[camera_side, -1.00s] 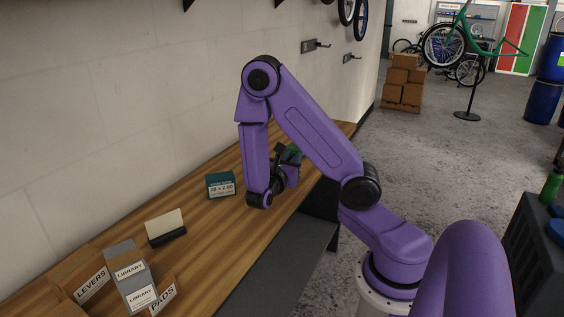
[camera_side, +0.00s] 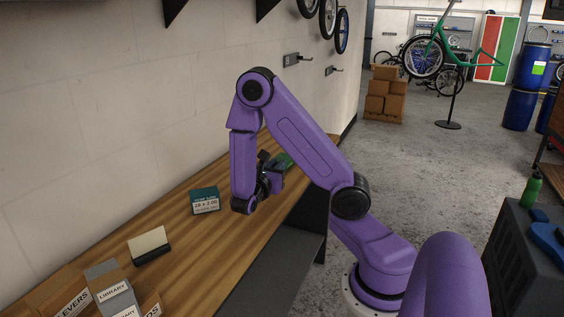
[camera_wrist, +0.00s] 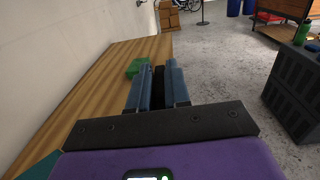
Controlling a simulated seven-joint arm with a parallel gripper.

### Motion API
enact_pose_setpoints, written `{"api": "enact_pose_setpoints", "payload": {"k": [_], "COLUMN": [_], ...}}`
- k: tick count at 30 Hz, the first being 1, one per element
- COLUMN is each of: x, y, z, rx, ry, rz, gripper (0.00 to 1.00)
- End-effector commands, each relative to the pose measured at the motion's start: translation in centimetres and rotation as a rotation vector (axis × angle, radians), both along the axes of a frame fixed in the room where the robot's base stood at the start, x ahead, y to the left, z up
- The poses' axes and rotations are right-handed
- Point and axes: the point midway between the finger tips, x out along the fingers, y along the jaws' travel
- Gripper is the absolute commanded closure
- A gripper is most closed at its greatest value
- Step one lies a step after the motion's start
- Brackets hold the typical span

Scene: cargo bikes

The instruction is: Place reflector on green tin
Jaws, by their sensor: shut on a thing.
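The green tin (camera_wrist: 137,67) sits on the wooden bench in the wrist view, just left of and beyond my left finger. In the side view a green patch (camera_side: 284,160) shows beside my gripper (camera_side: 272,165), partly covered by it. In the wrist view my gripper (camera_wrist: 157,86) is shut on a narrow dark thing between its fingers, which I take to be the reflector (camera_wrist: 158,75). Its far side and shape are hidden by the fingers. I cannot tell its height above the bench.
The wooden bench (camera_side: 180,235) runs along the wall. A teal-and-white box (camera_side: 204,201), a card in a dark holder (camera_side: 149,245) and labelled boxes (camera_side: 108,285) stand on its near part. A dark crate (camera_wrist: 298,85) stands off to the right.

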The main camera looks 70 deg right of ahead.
Motion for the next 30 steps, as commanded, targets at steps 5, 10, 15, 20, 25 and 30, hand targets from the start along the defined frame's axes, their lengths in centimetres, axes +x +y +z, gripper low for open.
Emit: {"api": "enact_pose_setpoints", "payload": {"k": [5, 10, 15, 20, 25, 30], "x": [2.3, 3.6, 3.9, 3.5, 3.3, 4.3], "y": [-4.7, -9.8, -15.0, -18.6, -20.5, -22.1], "z": [0.2, 1.2, 2.6, 3.9, 4.5, 3.8], "rx": [-0.001, -0.002, -0.003, -0.003, -0.001, 0.0], "ry": [-0.004, -0.004, -0.004, -0.003, 0.0, 0.002], "rz": [-0.019, -0.029, -0.037, -0.043, -0.044, -0.046], "gripper": [1.0, 1.0, 1.0, 1.0, 1.0, 1.0]}}
